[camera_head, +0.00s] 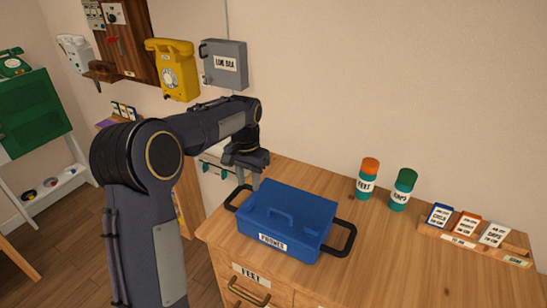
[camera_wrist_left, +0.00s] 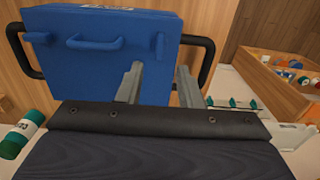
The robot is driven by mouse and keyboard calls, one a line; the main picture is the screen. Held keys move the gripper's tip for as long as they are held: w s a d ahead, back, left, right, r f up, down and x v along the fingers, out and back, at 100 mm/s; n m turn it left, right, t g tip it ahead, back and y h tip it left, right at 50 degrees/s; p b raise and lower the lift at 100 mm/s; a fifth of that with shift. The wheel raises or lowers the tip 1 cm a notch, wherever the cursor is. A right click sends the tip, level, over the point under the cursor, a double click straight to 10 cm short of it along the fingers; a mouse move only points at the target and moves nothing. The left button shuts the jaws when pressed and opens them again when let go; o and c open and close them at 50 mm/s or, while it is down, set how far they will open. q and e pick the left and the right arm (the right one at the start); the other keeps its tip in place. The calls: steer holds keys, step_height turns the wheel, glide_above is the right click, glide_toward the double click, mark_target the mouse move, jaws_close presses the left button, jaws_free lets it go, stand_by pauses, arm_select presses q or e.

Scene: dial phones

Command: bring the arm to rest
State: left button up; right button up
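My left arm reaches in from the left in the head view, bent at the elbow. My left gripper (camera_head: 256,178) points down just behind the blue box (camera_head: 285,215), near its back left corner. The box is closed, with a handle on its lid, black side handles and a white label. In the left wrist view the two fingers (camera_wrist_left: 160,84) stand apart with nothing seen between them. The blue box (camera_wrist_left: 100,60) lies beyond them, and whether a finger touches it cannot be told. My right gripper is not in view.
The box stands on a wooden cabinet (camera_head: 385,260). Bottles with orange (camera_head: 368,178) and green (camera_head: 403,189) caps and a card rack (camera_head: 475,242) stand to its right. A yellow dial phone (camera_head: 174,70) and a grey box (camera_head: 224,64) hang on the wall behind my forearm.

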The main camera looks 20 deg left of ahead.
arm_select(q)
steer(key=s+d+r+n+t+h, duration=0.1)
steer(key=s+d+r+t+h, duration=0.2)
steer(key=s, duration=0.8)
steer(key=s+d+r+n+t, duration=0.1)
steer(key=s+d+r, duration=0.25)
steer(key=s, duration=0.75)
steer(key=s+d+f+t, duration=0.1)
steer(key=s+d+f, duration=0.3)
steer(key=s, duration=0.3)
steer(key=shift+s+d+f+n+t+h, duration=0.15)
steer(key=shift+d+f+n+t+h, duration=0.2)
steer(key=shift+d, duration=0.25)
